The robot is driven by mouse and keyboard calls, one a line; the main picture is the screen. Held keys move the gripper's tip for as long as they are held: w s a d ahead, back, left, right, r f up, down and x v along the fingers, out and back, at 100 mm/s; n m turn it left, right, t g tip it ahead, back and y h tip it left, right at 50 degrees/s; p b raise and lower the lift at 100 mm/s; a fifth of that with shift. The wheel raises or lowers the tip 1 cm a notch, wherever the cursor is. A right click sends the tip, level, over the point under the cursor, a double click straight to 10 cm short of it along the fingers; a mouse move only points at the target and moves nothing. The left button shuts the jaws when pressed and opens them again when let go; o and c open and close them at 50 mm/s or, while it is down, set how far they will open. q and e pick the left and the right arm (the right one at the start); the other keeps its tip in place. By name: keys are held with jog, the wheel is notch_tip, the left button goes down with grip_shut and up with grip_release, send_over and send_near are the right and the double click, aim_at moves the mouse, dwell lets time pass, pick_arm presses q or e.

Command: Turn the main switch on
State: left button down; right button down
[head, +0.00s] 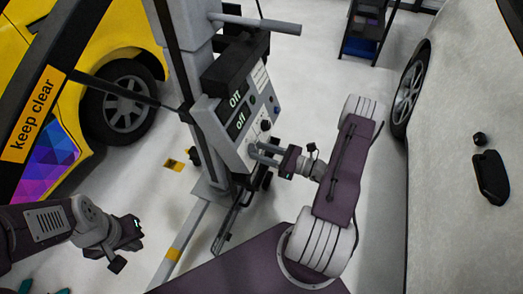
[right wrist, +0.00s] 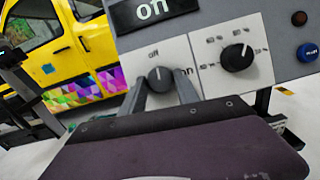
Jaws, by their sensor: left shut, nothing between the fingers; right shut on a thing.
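The main switch is a round dark grey knob (right wrist: 160,78) on a white plate of the grey control panel (head: 232,150). In the right wrist view, "off" is printed above it and "on" to its right. Its white mark points up, towards "off". My right gripper (head: 262,152) is shut on this knob, with one finger on each side in the right wrist view (right wrist: 161,92). In the head view the fingers hide the knob. My left gripper (head: 128,240) is shut and empty at the lower left, away from the panel.
A second, larger dark knob (right wrist: 237,57) and a blue push button (right wrist: 307,51) sit to the right of the switch. A yellow car (head: 100,40) stands behind left, a white vehicle (head: 460,90) at the right. A black "keep clear" barrier (head: 38,110) is near my left arm.

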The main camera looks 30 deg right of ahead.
jog(key=m+p, duration=0.1)
jog(key=m+h+p, duration=0.1)
jog(key=m, duration=0.1)
jog(key=m+t+h+p, duration=0.1)
jog(key=m, duration=0.1)
jog(key=shift+s+a+r, duration=0.1)
jog(key=shift+a+r, duration=0.05)
jog(key=shift+r, duration=0.15)
jog(key=m+h+p, duration=0.1)
jog(key=m+p, duration=0.1)
jog(key=m, duration=0.1)
jog(key=m+h+p, duration=0.1)
jog(key=m+p, duration=0.1)
jog(key=shift+a+r+m+h, duration=0.1)
jog(key=shift+m+h, duration=0.2)
jog(key=shift+m, duration=0.1)
jog(key=m+h+p, duration=0.1)
jog(key=m+p, duration=0.1)
jog(key=m, duration=0.1)
jog(key=m+p, duration=0.2)
jog(key=shift+s+a+r+m+g+h, duration=0.1)
jog(key=shift+m+g+h, duration=0.2)
jog(key=shift+m+h, duration=0.1)
jog(key=shift+m+g+h+p, duration=0.5)
jog(key=shift+m+p, duration=0.85)
jog(key=shift+m, duration=0.25)
jog(key=c, duration=0.9)
grip_release()
